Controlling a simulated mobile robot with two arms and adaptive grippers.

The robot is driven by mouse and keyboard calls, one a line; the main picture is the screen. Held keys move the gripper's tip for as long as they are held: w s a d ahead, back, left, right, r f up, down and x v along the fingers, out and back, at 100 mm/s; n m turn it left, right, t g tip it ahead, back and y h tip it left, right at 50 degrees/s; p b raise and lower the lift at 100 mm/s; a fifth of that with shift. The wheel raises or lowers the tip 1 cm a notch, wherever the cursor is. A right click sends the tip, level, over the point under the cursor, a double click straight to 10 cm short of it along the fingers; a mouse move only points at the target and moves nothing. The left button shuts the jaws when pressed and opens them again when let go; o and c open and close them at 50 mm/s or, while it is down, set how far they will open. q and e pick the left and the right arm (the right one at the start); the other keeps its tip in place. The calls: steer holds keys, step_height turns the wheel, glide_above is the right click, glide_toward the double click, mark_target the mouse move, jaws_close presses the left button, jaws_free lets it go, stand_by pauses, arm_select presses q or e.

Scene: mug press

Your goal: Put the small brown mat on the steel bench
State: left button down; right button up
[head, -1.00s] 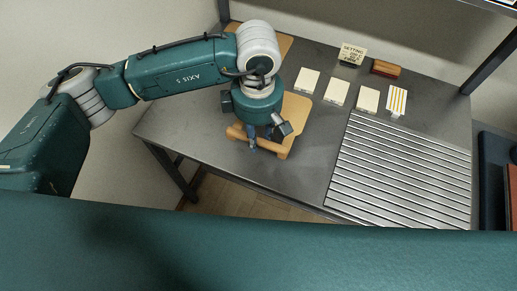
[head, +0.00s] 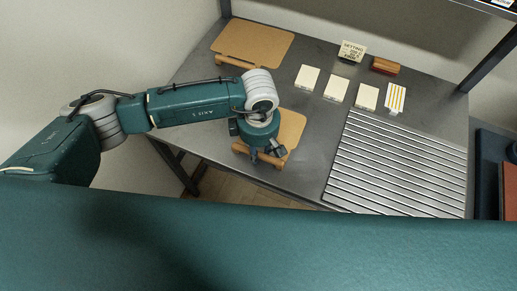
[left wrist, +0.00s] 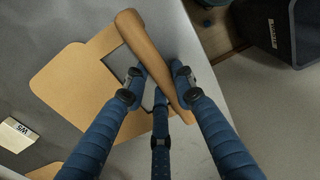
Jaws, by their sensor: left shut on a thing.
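The small brown mat (head: 291,128) is a flat tan board with a thick wooden bar along its front side. It is over the front part of the steel bench (head: 318,118). My left gripper (head: 267,157) is shut on the bar, which also shows in the left wrist view (left wrist: 147,52) between blue fingers. The mat's flat part (left wrist: 75,88) spreads to the left there. I cannot tell whether the mat touches the bench or hangs just above it. My arm hides part of it. My right gripper is not in view.
A larger brown mat (head: 252,43) lies at the back left. Several pale squares (head: 337,89), a small sign (head: 352,51) and a wooden block (head: 385,66) stand along the back. A ribbed metal panel (head: 400,165) covers the right. Bare bench lies between.

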arm_select(q)
steer(key=shift+f, duration=0.15)
steer(key=c, duration=1.4)
jaws_free()
steer(key=shift+c, duration=0.2)
steer(key=shift+r, duration=0.2)
steer(key=shift+r, duration=0.15)
step_height(320, 180, up, 12)
steer(key=b, duration=0.3)
steer(key=shift+b, duration=0.35)
